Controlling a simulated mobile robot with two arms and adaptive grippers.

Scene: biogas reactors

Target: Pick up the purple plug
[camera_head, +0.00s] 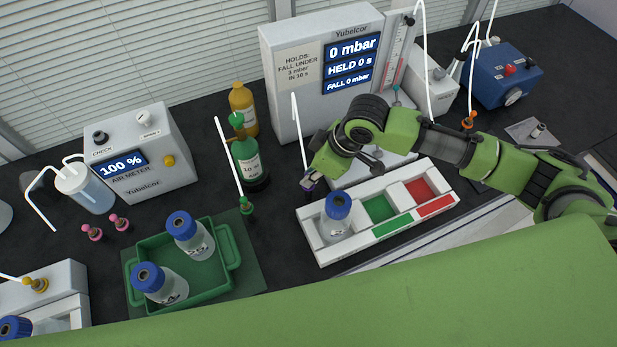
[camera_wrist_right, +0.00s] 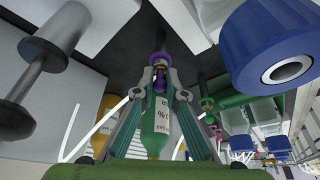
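The purple plug (camera_head: 308,184) is at the left end of the white rack, with a white tube rising beside it. In the right wrist view the purple plug (camera_wrist_right: 160,60) sits between the fingertips. My right gripper (camera_head: 316,177) reaches in from the right above the rack's left end. In the wrist view its fingers (camera_wrist_right: 160,72) come close together and look shut on the plug. The contact is small and partly hidden. My left gripper is in neither view.
A white rack (camera_head: 445,208) holds a blue-capped bottle (camera_head: 336,216) right beside the gripper. A green bottle (camera_head: 247,162) with a green plug (camera_head: 246,205) is to the left. The tall pressure tester (camera_head: 290,85) stands behind. A green tray (camera_head: 206,280) holds two bottles.

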